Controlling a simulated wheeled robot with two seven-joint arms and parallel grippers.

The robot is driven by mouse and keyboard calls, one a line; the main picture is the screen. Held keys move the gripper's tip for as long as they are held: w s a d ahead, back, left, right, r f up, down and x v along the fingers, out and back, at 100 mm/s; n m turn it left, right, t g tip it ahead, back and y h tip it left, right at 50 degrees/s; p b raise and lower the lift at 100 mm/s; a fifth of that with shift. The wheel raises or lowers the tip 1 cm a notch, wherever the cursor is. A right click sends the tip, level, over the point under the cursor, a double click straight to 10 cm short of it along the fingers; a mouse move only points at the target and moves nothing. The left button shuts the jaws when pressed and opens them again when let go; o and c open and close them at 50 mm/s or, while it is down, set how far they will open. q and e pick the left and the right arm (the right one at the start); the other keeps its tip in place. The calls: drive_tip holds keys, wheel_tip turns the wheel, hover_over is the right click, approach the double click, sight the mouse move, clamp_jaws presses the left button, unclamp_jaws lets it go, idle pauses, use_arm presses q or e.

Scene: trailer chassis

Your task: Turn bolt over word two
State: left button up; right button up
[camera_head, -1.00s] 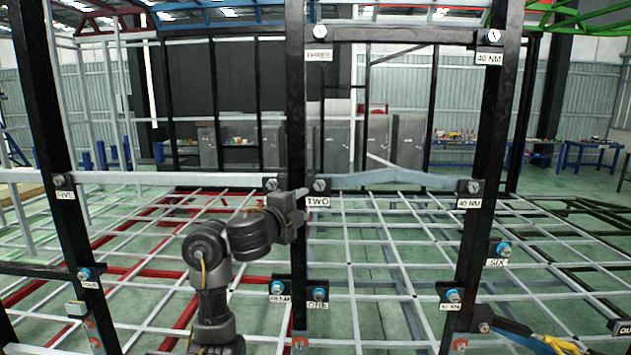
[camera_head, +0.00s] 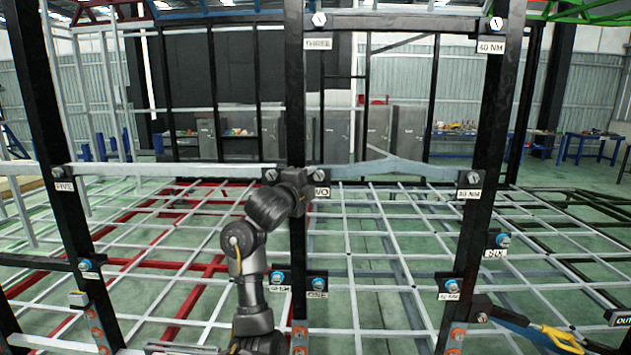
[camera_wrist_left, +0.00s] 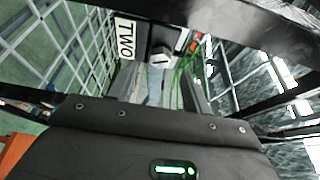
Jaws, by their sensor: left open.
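The bolt over the word TWO (camera_head: 319,174) is a light, slotted head on a dark block on the middle black post. It also shows in the left wrist view (camera_wrist_left: 160,60), beside the TWO label (camera_wrist_left: 126,38). In the head view the label (camera_head: 322,191) is partly covered by my left gripper (camera_head: 302,184). That gripper is open, just left of and slightly below the bolt. Its fingertips are hard to make out. In the wrist view the dark gripper body fills the lower part, with the bolt beyond it. My right gripper is not in view.
Other bolts sit over the labels THREE (camera_head: 318,44), FIVE (camera_head: 63,187) and ONE (camera_head: 317,295). The middle post (camera_head: 294,110) and grey crossbar (camera_head: 400,167) stand close to my left arm. Open space shows between the posts.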

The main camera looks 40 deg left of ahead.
sight(319, 177)
use_arm(q)
drive_tip(key=shift+p+x, duration=0.35)
drive_tip(key=shift+x, duration=1.5)
